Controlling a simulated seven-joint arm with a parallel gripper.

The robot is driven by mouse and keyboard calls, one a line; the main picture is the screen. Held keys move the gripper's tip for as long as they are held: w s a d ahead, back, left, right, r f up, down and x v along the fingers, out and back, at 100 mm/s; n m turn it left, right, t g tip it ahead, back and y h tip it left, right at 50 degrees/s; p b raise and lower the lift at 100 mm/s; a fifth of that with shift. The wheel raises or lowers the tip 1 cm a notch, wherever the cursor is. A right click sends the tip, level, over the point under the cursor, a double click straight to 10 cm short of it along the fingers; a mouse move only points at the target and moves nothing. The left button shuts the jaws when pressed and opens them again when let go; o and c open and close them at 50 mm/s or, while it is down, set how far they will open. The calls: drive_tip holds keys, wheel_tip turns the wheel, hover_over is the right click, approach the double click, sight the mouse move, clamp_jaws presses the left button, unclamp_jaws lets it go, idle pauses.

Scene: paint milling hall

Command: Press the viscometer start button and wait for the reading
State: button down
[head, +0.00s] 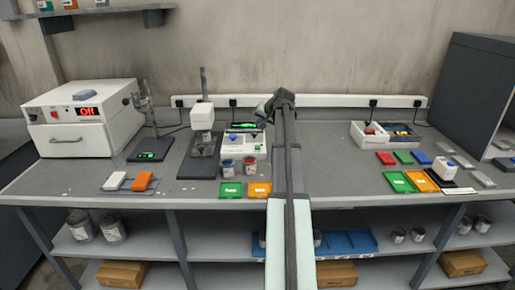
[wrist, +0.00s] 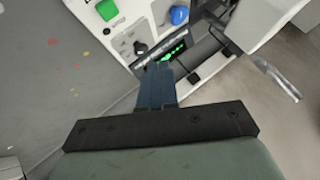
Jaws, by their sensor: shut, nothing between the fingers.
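A white control unit (head: 256,150) with a green-lit display (head: 243,125) stands at the middle of the bench. In the wrist view, this white unit (wrist: 118,32) carries a green button (wrist: 107,9), a blue knob (wrist: 180,15) and a small black knob (wrist: 140,48). Its green digits (wrist: 174,52) are partly hidden and I cannot read them. I cannot tell which control is the start button. A white-headed instrument on a stand (head: 203,116) is just left of the unit. My gripper (head: 262,117) is shut and empty above the unit; its fingertips (wrist: 157,66) show close to the display.
A white oven (head: 65,140) reading "Off" stands at left, beside a scale (head: 150,156) with a green display. Blue- and red-lidded jars (head: 228,166) and green and orange trays (head: 231,189) lie in front. A white sorting box (head: 372,140) and more trays are at right.

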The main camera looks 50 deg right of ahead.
sight(259, 147)
drive_tip(key=shift+f, duration=4.25)
drive_tip(key=shift+f, duration=0.2)
drive_tip(key=shift+f, duration=0.2)
drive_tip(key=shift+f, duration=0.45)
drive_tip(key=shift+r, duration=0.9)
drive_tip(key=shift+r, duration=0.1)
drive_tip(key=shift+r, duration=2.4)
